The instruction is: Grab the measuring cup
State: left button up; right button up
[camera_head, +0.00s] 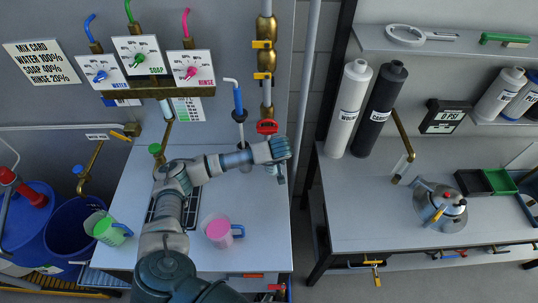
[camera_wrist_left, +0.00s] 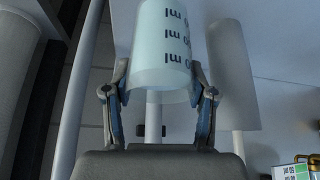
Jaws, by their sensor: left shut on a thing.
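A pale translucent measuring cup (camera_wrist_left: 163,45) with dark "ml" markings fills the top middle of the left wrist view. My left gripper (camera_wrist_left: 158,92) has one finger on each side of its near end and is shut on it. In the head view my left gripper (camera_head: 281,172) is over the right edge of the sink counter; the cup in it cannot be made out there. A green measuring cup (camera_head: 107,231) and a pink measuring cup (camera_head: 220,233) with a blue handle stand on the counter. My right gripper is not in view.
A red valve (camera_head: 267,127) and brass pipe are just behind the gripper. A grey pole (camera_head: 306,80) stands right of it. The right bench (camera_head: 350,205) holds white and black cylinders (camera_head: 349,108) and a metal pot (camera_head: 440,208).

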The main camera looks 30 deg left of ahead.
aim_at(273, 165)
pick_arm(q)
jog(key=s+d+r, duration=0.1)
jog(key=s, duration=0.1)
jog(key=s+d+r, duration=0.1)
jog(key=s+d, duration=0.1)
jog(key=shift+d+r, duration=0.25)
jog(key=shift+r, duration=0.15)
jog(key=s+d+r, duration=0.2)
jog(key=s+d, duration=0.1)
jog(key=shift+s+r+b, duration=0.1)
jog(key=shift+r+b, duration=0.05)
jog(key=shift+b, duration=0.25)
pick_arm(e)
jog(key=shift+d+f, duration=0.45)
pick_arm(q)
jog(key=shift+d, duration=0.1)
